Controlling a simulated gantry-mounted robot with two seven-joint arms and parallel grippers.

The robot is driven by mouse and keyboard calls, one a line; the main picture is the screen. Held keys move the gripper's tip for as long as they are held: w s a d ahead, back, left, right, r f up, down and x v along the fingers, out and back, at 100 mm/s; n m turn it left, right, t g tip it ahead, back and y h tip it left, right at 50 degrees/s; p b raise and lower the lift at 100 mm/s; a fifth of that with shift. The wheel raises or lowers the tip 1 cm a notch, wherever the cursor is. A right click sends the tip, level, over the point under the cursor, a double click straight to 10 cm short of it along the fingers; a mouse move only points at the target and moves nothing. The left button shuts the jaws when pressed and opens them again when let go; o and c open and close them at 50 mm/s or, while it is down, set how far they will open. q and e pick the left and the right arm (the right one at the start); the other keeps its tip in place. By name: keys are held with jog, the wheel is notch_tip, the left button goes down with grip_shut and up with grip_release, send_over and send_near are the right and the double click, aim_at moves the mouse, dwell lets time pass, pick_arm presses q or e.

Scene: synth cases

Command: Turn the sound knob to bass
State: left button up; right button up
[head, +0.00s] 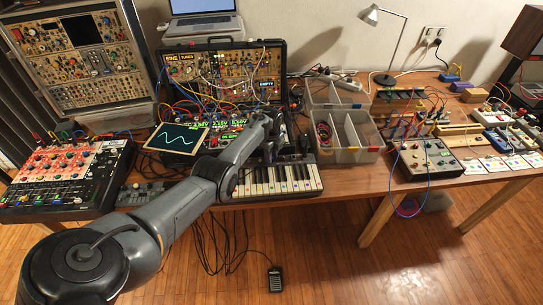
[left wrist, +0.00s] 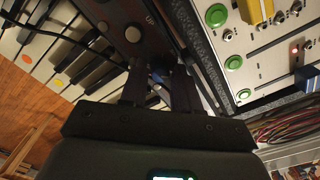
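My left gripper (head: 283,138) reaches across the table to the back right part of the small keyboard (head: 270,181), in front of the modular case. In the left wrist view the two dark fingers (left wrist: 158,88) stand apart, pointing at the keyboard's dark panel (left wrist: 110,10). A small dark, bluish round part, perhaps the sound knob (left wrist: 158,74), shows between the fingertips; whether they touch it I cannot tell. A grey round knob (left wrist: 133,34) sits on the panel near a label starting "UP". Knob markings, including bass, are not readable. My right gripper is not in view.
The modular synth case (head: 225,70) with patch cables stands behind the keyboard. A small screen with a wave (head: 180,138) is left of the gripper. Clear divided bins (head: 350,153) stand to the right. A grey knob box (head: 428,158) lies farther right.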

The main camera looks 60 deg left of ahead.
pick_arm(q)
jog(key=shift+c, duration=0.3)
grip_shut()
jog(key=n+p, duration=0.1)
jog(key=n, duration=0.2)
jog(key=shift+r, duration=0.1)
jog(key=n, duration=0.3)
jog(key=shift+n+p, duration=0.3)
jog(key=n, duration=0.6)
jog(key=shift+p, duration=0.3)
jog(key=n, duration=0.5)
jog(key=shift+o, duration=0.3)
grip_release()
